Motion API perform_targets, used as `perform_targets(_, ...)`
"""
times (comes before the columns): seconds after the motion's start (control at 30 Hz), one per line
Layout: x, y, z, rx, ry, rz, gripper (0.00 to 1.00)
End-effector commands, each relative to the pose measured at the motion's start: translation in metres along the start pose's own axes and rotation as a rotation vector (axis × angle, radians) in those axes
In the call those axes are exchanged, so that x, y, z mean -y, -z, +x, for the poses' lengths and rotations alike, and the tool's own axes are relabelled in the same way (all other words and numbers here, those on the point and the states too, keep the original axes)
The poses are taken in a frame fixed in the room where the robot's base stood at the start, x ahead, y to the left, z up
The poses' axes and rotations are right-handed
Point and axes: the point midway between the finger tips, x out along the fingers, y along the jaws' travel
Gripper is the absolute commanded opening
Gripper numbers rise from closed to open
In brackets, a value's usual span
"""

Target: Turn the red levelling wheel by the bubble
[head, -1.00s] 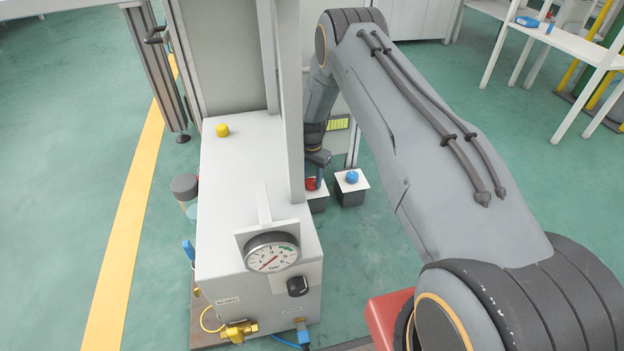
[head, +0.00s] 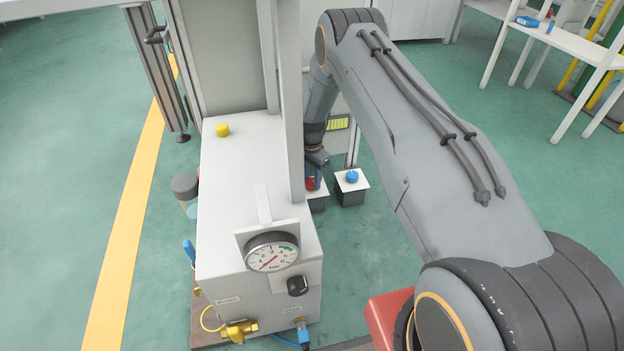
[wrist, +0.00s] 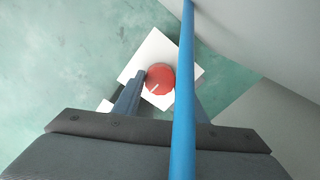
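The red wheel (head: 311,184) sits on a white-topped block low behind the grey cabinet; my gripper (head: 317,172) is right above it and partly hides it. In the wrist view the red wheel (wrist: 160,79), with a short white mark, lies between the fingertips of my gripper (wrist: 166,82). The fingers look spread. The left tip is close to the wheel's edge; I cannot tell if it touches. The right finger is partly hidden by a blue hose (wrist: 186,60). A yellow-green strip (head: 338,123) stands behind; I cannot tell whether it is the bubble.
A blue wheel (head: 352,176) on a similar block stands just right of the red one. The cabinet (head: 240,170), with an upright post (head: 289,100) and a pressure gauge (head: 271,255), stands close on the left. Green floor is clear at the far left.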

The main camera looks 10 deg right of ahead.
Motion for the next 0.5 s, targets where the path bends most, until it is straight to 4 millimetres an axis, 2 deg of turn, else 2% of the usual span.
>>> perform_targets(0.03,-0.0001,-0.0002,0.0001,0.000,0.000,0.000,0.47)
perform_targets(0.1,-0.0001,-0.0002,0.0001,0.000,0.000,-0.001,0.55)
perform_targets(0.5,-0.0001,0.0002,0.0000,0.000,0.000,-0.033,0.55)
